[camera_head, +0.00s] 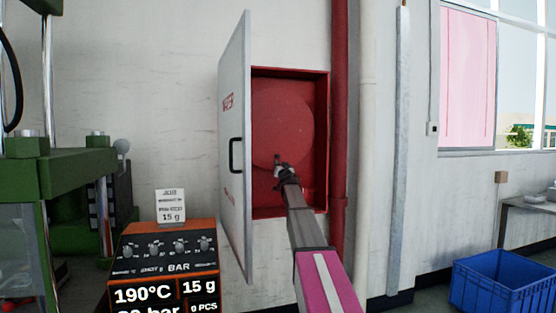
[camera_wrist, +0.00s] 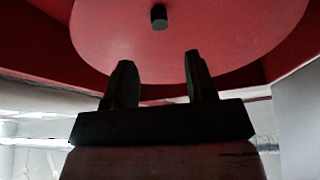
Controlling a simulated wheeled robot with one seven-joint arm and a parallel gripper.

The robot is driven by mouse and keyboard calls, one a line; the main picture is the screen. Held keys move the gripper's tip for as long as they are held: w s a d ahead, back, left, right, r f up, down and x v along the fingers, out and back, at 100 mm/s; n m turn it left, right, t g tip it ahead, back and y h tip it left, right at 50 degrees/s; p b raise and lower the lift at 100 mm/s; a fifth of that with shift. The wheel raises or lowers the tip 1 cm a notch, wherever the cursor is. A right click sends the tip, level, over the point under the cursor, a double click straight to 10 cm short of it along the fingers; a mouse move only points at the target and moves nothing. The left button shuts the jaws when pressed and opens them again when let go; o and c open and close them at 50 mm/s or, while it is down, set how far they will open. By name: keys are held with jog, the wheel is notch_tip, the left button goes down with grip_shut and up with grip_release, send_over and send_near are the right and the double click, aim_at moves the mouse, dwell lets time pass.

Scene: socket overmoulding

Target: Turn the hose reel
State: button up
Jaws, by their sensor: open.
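The hose reel (camera_head: 286,118) is a round red disc inside an open red wall cabinet (camera_head: 262,205). In the wrist view the reel (camera_wrist: 225,40) fills the upper middle, with a short dark knob (camera_wrist: 159,17) sticking out of its face. My gripper (camera_head: 283,161) is at the lower part of the reel in the head view. In the wrist view my gripper (camera_wrist: 158,80) has its two dark fingers apart, with nothing between them. The knob shows above and between the fingertips, apart from them. In the head view I cannot make out the knob.
The cabinet's white door (camera_head: 235,200) with a black handle stands open on the left. A red pipe (camera_head: 339,90) runs along the right side. A control box (camera_head: 165,265) and green machine (camera_head: 50,165) stand left; a blue crate (camera_head: 503,285) is at the lower right.

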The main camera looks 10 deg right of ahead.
aim_at(278, 157)
jog(key=x, duration=0.9)
jog(key=shift+w, duration=0.15)
grip_shut()
